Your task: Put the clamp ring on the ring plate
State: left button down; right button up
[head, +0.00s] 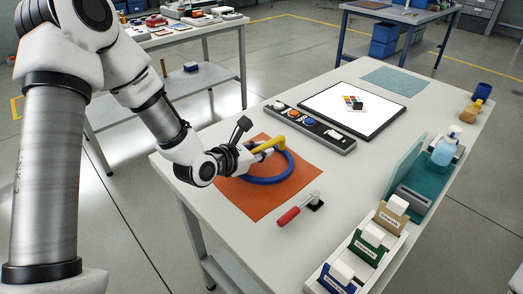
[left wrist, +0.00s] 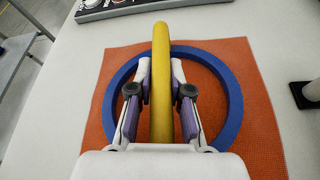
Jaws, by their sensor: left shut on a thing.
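A blue ring (head: 287,170) lies over an orange square mat (head: 240,200) near the table's near left side. It also shows in the left wrist view (left wrist: 236,105). My left gripper (head: 258,152) is shut on a yellow bar (head: 270,144), which runs straight out between the fingers in the left wrist view (left wrist: 162,85). The bar crosses above the ring, and its far end meets or overhangs the ring's far edge. It looks like a handle of the ring, but I cannot tell if they are joined. No separate ring plate can be made out. My right gripper is not in view.
A long button panel (head: 310,128) and a black-framed white board (head: 350,108) lie behind the mat. A red-handled tool (head: 297,210) lies to its right. Some tabletop stays clear around the mat.

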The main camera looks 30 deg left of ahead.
pick_arm(q)
jog(key=c, duration=1.1)
grip_release()
jog(key=shift+s+f, duration=0.15)
jog(key=shift+f, duration=0.4)
jog(key=shift+w, duration=0.2)
jog(key=shift+s+r, duration=0.1)
jog(key=shift+r, duration=0.2)
jog(key=shift+r+p, duration=0.6)
jog(key=shift+p, duration=0.2)
jog(key=v, duration=0.5)
jog(key=shift+s+a, duration=0.15)
jog(key=p+v, duration=0.6)
jog(key=p, duration=0.6)
jog(key=shift+s+p, duration=0.2)
jog(key=shift+p, duration=0.2)
